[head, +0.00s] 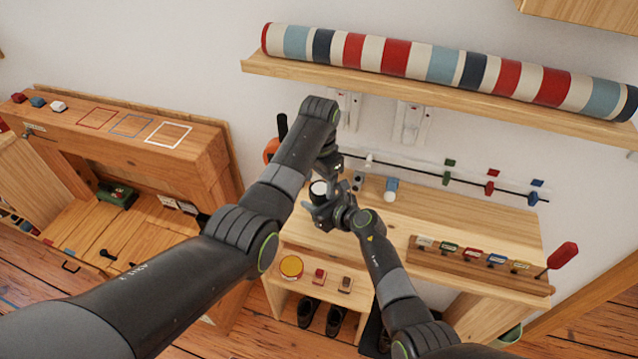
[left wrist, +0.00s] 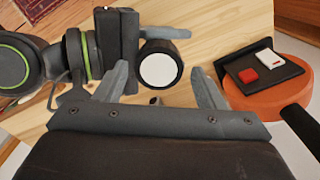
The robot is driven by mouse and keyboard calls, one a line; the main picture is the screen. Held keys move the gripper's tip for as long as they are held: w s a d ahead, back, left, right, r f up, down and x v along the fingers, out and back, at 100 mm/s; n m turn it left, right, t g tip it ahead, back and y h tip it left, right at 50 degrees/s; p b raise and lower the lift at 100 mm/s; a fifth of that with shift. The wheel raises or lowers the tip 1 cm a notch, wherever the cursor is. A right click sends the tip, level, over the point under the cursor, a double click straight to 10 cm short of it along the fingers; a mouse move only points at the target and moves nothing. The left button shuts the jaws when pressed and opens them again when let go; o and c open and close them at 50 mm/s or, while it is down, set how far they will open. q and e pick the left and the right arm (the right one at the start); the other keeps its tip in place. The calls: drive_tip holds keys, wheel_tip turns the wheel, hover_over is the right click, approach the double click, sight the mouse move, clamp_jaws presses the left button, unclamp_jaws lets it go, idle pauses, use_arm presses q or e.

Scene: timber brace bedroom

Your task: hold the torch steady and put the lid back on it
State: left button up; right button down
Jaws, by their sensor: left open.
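The torch (head: 319,188) is a short dark cylinder with a white round top. It stands upright above the wooden bench, and it also shows in the left wrist view (left wrist: 160,68). I cannot tell whether the white top is the lid; no separate lid is clear. My right gripper (head: 337,210) is at the torch's side, one grey finger along it, and looks shut on it; its other finger is hidden. My left gripper (head: 325,185) is open above the torch. In the left wrist view its fingers (left wrist: 165,85) are apart, either side of the torch, with nothing visibly gripped.
An orange round thing (left wrist: 272,112) with a black handle is close to the left gripper. A blue and white piece (head: 391,188) stands on the bench. A rack of coloured blocks (head: 480,268) is at right. A shelf with a striped roll (head: 420,62) hangs above.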

use_arm(q)
drive_tip(key=shift+s+d+r, duration=0.1)
drive_tip(key=shift+d+r, duration=0.05)
drive_tip(key=shift+r, duration=0.6)
drive_tip(key=shift+d+r, duration=0.15)
drive_tip(key=shift+r, duration=0.55)
drive_tip(key=shift+c, duration=0.4)
drive_tip(key=shift+a, duration=0.1)
drive_tip(key=n, duration=0.2)
drive_tip(key=shift+n, duration=0.3)
drive_tip(key=n, duration=0.3)
drive_tip(key=r+n, duration=0.1)
drive_tip(key=n, duration=0.2)
drive_tip(key=shift+a, duration=0.1)
drive_tip(key=n, duration=0.4)
drive_tip(key=shift+r+n, duration=0.25)
drive_tip(key=shift+n, duration=0.15)
drive_tip(key=n, duration=0.6)
drive_tip(key=shift+r, duration=0.35)
